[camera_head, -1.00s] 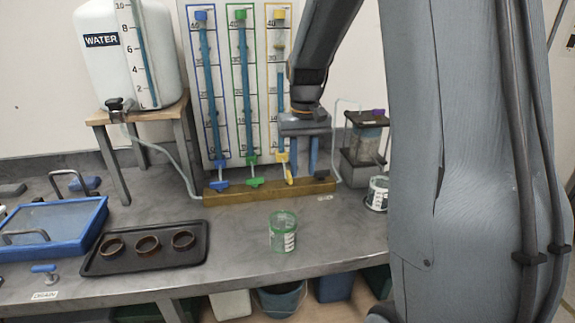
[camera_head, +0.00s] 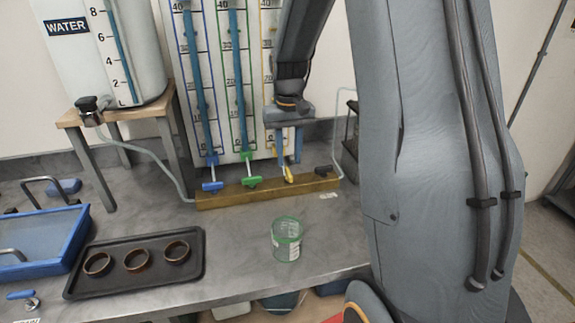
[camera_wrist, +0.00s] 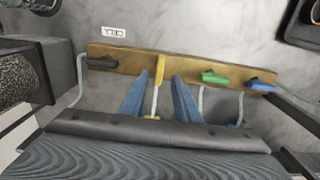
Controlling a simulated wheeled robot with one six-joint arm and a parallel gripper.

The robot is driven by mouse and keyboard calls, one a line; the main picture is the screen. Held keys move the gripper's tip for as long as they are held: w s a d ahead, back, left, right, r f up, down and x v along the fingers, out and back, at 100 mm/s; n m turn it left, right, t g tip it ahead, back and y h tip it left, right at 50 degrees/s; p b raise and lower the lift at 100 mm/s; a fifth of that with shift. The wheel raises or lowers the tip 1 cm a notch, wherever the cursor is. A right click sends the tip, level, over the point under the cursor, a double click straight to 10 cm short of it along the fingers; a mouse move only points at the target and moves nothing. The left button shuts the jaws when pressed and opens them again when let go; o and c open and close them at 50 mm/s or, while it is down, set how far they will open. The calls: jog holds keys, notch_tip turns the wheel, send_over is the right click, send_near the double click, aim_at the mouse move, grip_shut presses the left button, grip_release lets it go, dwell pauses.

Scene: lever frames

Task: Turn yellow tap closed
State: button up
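The yellow tap (camera_head: 289,174) is on the brass manifold bar (camera_head: 232,197), right of the green tap (camera_head: 251,182) and blue tap (camera_head: 212,186). In the wrist view, the yellow handle (camera_wrist: 160,69) lies across the bar (camera_wrist: 130,57), while the green handle (camera_wrist: 214,78) and blue handle (camera_wrist: 262,87) lie roughly along it. My gripper (camera_head: 289,152) is above and behind the yellow tap. The wrist view shows my gripper (camera_wrist: 159,84) open, with a blue-grey finger on each side of the yellow handle and gaps between. I cannot tell whether the fingertips are at handle height.
A dark tap (camera_head: 321,170) is at the bar's right end. The gauge board stands behind the taps. A clear green-rimmed cup (camera_head: 287,240) stands in front on the bench. A black tray (camera_head: 190,271) with 3 rings and a blue-framed tray (camera_head: 72,243) are left. A water tank (camera_head: 110,55) stands back left.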

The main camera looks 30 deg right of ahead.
aim_at(289, 172)
jog(key=shift+f+p, duration=0.45)
jog(key=shift+f, duration=1.75)
grip_shut()
